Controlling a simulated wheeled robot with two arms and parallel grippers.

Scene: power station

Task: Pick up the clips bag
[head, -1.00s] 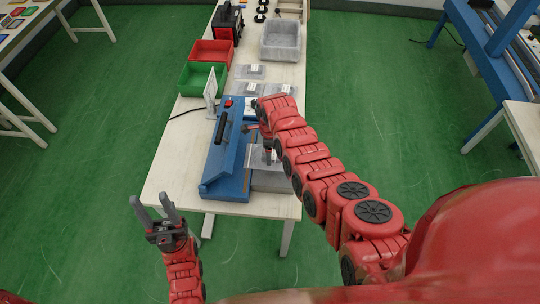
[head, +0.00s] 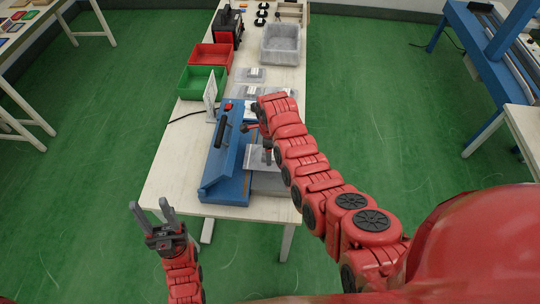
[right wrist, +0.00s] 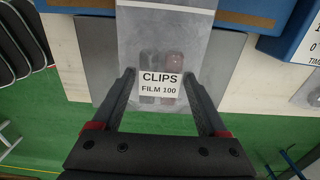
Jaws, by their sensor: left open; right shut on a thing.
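The clips bag (right wrist: 150,45) is a clear pouch with a white label reading "CLIPS FILM 100" and dark and reddish clips inside. It shows large in the right wrist view, over a grey plate beside a blue machine. My right gripper (right wrist: 160,78) is shut on the bag, with a finger at each side of it. In the head view the bag (head: 256,160) is partly hidden by my right arm, by the blue machine's right side. My left gripper (head: 153,214) is open and empty, off the table's front left corner.
The blue machine (head: 222,150) with a black handle stands on the white table (head: 170,165). Behind it are green (head: 203,82) and red (head: 212,54) bins, a grey bin (head: 282,42) and other labelled bags (head: 248,75). Green floor surrounds the table.

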